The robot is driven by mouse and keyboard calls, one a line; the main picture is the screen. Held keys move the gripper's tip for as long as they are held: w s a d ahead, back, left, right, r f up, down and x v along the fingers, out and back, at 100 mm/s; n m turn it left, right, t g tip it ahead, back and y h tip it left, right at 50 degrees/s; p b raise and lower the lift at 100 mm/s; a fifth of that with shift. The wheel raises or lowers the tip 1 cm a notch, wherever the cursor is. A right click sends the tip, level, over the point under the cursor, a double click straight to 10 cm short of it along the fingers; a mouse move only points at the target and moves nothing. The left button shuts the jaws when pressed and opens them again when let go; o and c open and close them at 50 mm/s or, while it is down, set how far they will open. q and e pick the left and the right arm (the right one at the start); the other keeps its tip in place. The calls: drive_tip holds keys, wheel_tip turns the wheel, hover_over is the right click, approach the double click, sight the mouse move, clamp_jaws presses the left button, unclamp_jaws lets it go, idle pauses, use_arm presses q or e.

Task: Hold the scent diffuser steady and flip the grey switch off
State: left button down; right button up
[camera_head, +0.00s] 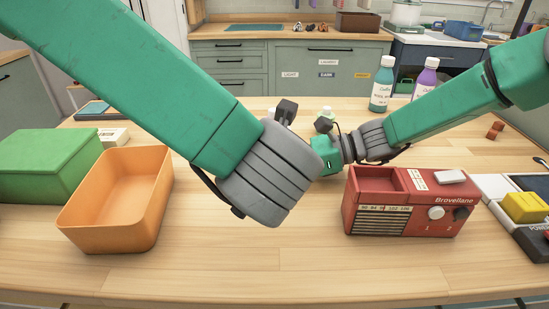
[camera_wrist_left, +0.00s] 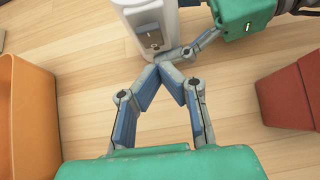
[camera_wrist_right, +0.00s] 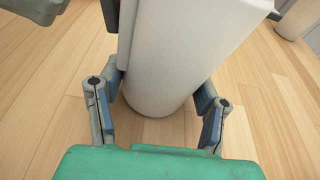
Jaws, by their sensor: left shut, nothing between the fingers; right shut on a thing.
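The white scent diffuser (camera_wrist_left: 142,14) stands at the top of the left wrist view, with a small grey switch panel (camera_wrist_left: 150,38) facing my left gripper. The switch position is too small to tell. My left gripper (camera_wrist_left: 173,68) is shut and empty, its fingertips just short of the diffuser's lower front. My right gripper is shut around the diffuser's pale rounded body (camera_wrist_right: 165,75), a finger on each side in the right wrist view.
A red radio (camera_head: 400,222) stands right of my grippers, and an orange bin (camera_head: 115,205) and green box (camera_head: 45,165) stand left. Teal (camera_head: 381,92) and purple (camera_head: 425,80) bottles stand behind my right arm. The table front is clear.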

use_arm(q)
drive_tip(key=s+f+v, duration=0.1)
drive_tip(key=v, duration=0.9)
drive_tip(key=shift+s, duration=0.15)
use_arm(e)
drive_tip(key=shift+w+r, duration=0.1)
drive_tip(key=o, duration=0.9)
